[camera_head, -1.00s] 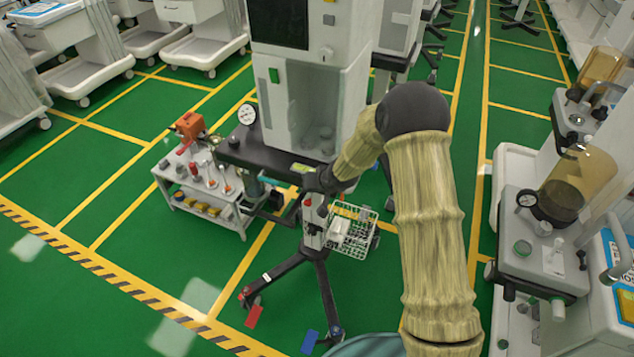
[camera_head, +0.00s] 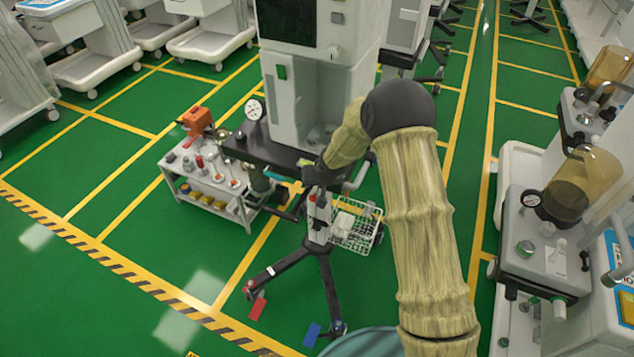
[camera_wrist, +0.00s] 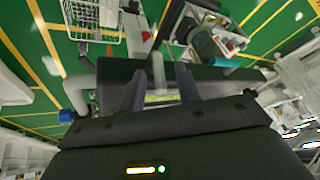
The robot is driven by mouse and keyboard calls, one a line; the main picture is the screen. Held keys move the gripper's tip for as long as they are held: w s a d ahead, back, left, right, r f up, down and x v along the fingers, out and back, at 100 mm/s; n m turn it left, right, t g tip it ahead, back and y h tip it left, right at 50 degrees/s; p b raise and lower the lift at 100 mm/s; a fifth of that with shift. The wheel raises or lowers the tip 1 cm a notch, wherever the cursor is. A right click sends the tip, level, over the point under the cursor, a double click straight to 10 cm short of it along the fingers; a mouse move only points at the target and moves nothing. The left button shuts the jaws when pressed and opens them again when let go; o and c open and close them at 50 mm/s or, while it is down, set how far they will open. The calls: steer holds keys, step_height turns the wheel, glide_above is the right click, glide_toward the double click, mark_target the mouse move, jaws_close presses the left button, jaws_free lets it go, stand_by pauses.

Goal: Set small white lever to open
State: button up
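A small whitish lever (camera_wrist: 158,72) stands upright in the wrist view, in front of a dark horizontal bar or ledge. My gripper (camera_wrist: 159,88) has its two dark fingers apart, one on each side of the lever. I see a gap on both sides and cannot tell any contact. In the head view my gripper (camera_head: 316,175) is at the front edge of the dark shelf of a white anaesthesia machine (camera_head: 305,95). The lever is too small or hidden to make out there.
A low cart (camera_head: 212,182) with an orange device stands left of the machine. A wire basket (camera_head: 357,230) hangs below my gripper. Another machine with an amber canister (camera_head: 583,182) stands at right. In the wrist view a blue-capped grey pipe (camera_wrist: 84,92) is left of the fingers.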

steer(key=shift+r, duration=0.1)
steer(key=v, duration=1.7)
steer(key=shift+s, duration=0.2)
steer(key=shift+d, duration=0.1)
steer(key=s+d+r+m+g+h+p, duration=0.2)
steer(key=s+d+r, duration=0.1)
steer(key=s+d, duration=1.4)
steer(key=s, duration=0.3)
steer(key=shift+s+r+h, duration=0.3)
steer(key=shift+r+h, duration=0.05)
steer(key=shift+h, duration=0.05)
